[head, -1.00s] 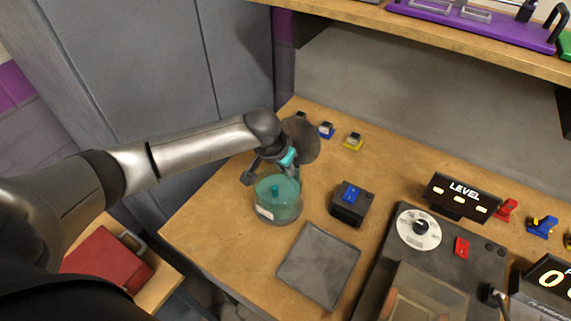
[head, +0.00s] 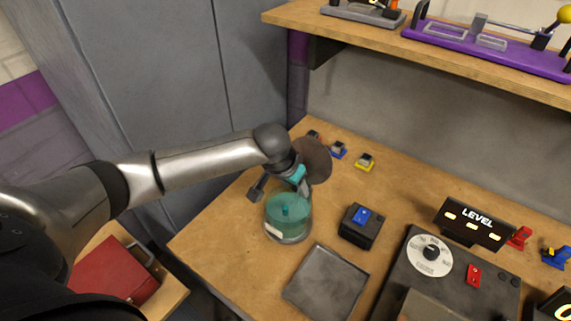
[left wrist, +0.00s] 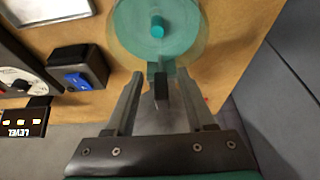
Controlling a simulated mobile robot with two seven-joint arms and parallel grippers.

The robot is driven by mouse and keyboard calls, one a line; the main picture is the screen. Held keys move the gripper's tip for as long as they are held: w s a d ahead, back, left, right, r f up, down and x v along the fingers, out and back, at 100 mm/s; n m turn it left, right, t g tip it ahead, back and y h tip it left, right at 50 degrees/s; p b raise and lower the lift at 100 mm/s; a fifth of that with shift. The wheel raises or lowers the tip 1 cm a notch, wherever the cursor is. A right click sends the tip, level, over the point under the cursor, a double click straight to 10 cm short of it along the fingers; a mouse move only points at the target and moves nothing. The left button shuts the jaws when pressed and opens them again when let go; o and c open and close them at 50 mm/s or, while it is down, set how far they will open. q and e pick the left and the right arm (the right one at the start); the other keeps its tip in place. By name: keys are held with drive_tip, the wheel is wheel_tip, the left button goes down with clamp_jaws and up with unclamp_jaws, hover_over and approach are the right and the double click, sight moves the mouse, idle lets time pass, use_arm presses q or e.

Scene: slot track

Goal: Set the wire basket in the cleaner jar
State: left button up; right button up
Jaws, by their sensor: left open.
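The cleaner jar (head: 288,229) is a clear round tub with teal contents, a pale label and a teal knob at its top centre. It stands upright near the bench's left edge and also shows in the left wrist view (left wrist: 185,32). My left gripper (head: 281,190) is open at the jar's back side, its fingers apart. In the left wrist view a dark upright tab (left wrist: 161,92) stands between the open fingers (left wrist: 160,80), beside the jar; I cannot tell whether it belongs to the wire basket. I cannot make out the basket's wire body. My right gripper is out of view.
A black box with a blue switch (head: 359,226) stands right of the jar. A grey square tray (head: 326,283) lies in front. A dial panel (head: 430,256) and LEVEL display (head: 474,222) are further right. Small coloured clips (head: 365,162) lie behind. A shelf (head: 385,40) overhangs the back.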

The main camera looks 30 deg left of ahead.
use_arm(q)
drive_tip(key=p+v, duration=0.2)
drive_tip(key=v, duration=1.1)
